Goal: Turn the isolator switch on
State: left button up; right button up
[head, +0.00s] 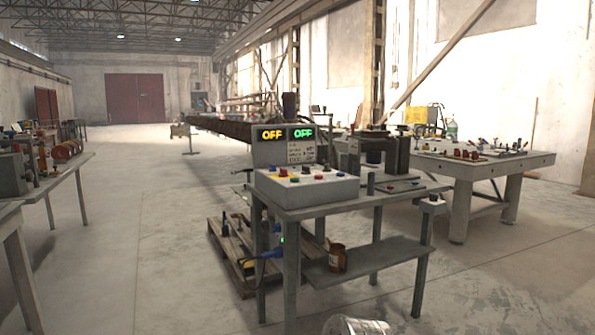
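A grey control box (308,190) with several coloured buttons and knobs sits on a metal workbench (355,208) in the middle of the head view. Behind it stands a panel (283,153) with two lit displays. The left display (270,135) reads OFF in orange and the right display (303,134) reads OFF in green. A small box (433,205) is fixed at the bench's right front corner. Blue fittings (270,254) show by the bench's left legs. I cannot tell which part is the isolator switch. Neither of my grippers is in view.
A wooden pallet (232,262) lies on the floor behind the bench's left legs. A brown container (337,258) stands on the lower shelf. Other tables stand left and right. The floor at front left is clear.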

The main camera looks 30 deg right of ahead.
aim_at(284, 171)
jog(key=i+z, duration=0.15)
jog(key=z, duration=0.7)
jog(key=i+j+z, duration=0.9)
jog(key=j, duration=0.25)
